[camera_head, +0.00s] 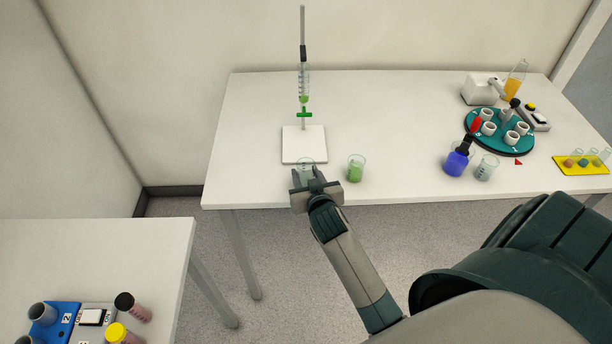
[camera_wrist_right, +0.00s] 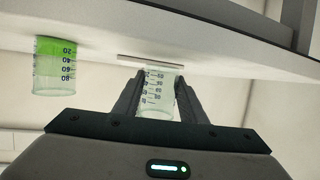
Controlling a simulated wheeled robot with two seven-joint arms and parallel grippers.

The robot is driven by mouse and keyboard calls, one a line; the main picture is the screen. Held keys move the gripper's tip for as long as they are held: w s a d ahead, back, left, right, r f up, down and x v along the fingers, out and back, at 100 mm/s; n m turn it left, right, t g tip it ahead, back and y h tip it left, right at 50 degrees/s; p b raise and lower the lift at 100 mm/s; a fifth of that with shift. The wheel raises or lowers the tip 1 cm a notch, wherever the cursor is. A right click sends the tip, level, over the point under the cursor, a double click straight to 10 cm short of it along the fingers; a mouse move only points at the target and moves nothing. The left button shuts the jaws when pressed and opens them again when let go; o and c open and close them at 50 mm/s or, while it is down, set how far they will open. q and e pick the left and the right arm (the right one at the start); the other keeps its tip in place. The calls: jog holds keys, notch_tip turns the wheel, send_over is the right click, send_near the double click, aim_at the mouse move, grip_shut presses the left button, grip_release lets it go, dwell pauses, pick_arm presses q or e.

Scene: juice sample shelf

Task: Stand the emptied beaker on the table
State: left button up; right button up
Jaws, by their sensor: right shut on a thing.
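A clear, empty-looking beaker (camera_head: 306,164) is between the fingers of my right gripper (camera_head: 316,182), at the front edge of the white table (camera_head: 250,140). In the right wrist view, which is upside down, the beaker (camera_wrist_right: 158,98) shows dark scale marks, and both fingers of the gripper (camera_wrist_right: 160,92) are shut on its sides. It looks upright. I cannot tell whether its base touches the table. My left gripper is not in view.
A beaker with green liquid (camera_head: 356,170) stands just right of my gripper. Behind is a stand with a white base (camera_head: 304,150) and a burette (camera_head: 304,80). The table's left is clear.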

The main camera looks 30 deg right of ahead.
jog(key=shift+f, duration=0.7)
jog(key=shift+f, duration=0.1)
jog(key=o, duration=1.2)
jog(key=shift+c, duration=0.2)
jog(key=b+v, duration=0.3)
jog(key=v, duration=0.9)
